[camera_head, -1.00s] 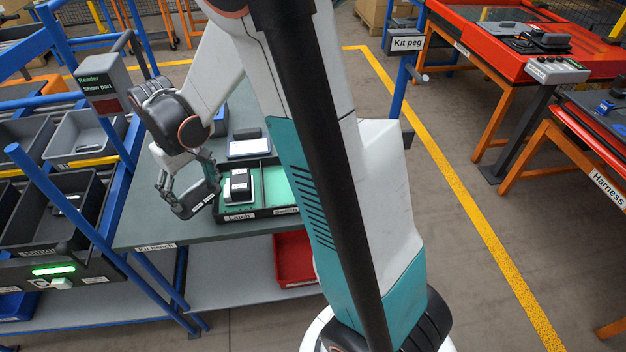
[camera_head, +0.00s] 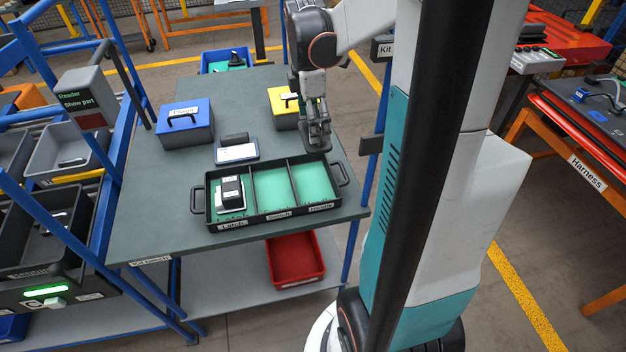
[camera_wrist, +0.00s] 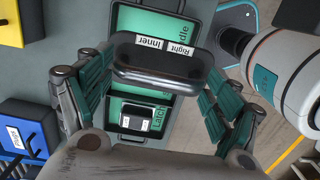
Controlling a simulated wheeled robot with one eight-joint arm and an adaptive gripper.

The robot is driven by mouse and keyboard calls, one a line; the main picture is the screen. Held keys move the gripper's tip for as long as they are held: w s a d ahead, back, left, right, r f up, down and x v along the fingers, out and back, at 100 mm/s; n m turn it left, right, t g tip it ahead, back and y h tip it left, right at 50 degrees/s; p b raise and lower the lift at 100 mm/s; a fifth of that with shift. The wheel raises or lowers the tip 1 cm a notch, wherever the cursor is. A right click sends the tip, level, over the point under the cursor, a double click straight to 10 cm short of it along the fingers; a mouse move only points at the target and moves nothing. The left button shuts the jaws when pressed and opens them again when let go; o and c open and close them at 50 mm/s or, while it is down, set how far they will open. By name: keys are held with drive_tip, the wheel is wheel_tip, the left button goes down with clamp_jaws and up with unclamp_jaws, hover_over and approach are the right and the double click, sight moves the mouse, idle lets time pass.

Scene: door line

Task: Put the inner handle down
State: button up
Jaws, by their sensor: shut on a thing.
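The inner handle (camera_wrist: 160,76) is a dark, long part with white tags reading "Inner" and "Right". My gripper (camera_head: 318,142) is shut on it; both fingers flank it in the wrist view (camera_wrist: 158,88). The gripper hangs over the bench by the back right of the black kit tray (camera_head: 250,222), apart from the tray floor. The tray has three green-floored compartments, labelled Latch, Switch and Handle. The Handle compartment (camera_head: 314,184) at the right is empty, as is the Switch compartment (camera_head: 272,190). A latch (camera_head: 231,192) sits in the left one. The handle is partly hidden by the fingers in the head view.
Behind the tray stand a blue box (camera_head: 187,128) tagged "Plugs", a yellow box (camera_head: 284,108) and a small flat screen device (camera_head: 237,152). A reader post (camera_head: 88,97) is at the left. A red bin (camera_head: 295,258) is below the bench. Bare bench lies left of the tray.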

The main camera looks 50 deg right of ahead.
wheel_tip(320, 180, down, 19)
drive_tip(key=b, duration=0.5)
drive_tip(key=shift+b, duration=0.4)
drive_tip(key=shift+f, duration=0.15)
drive_tip(key=o, duration=1.1)
wheel_tip(320, 180, up, 12)
drive_tip(key=p, duration=0.4)
drive_tip(key=shift+w+a+r, duration=0.2)
drive_tip(key=shift+w+a, duration=0.05)
drive_tip(key=shift+a, duration=0.15)
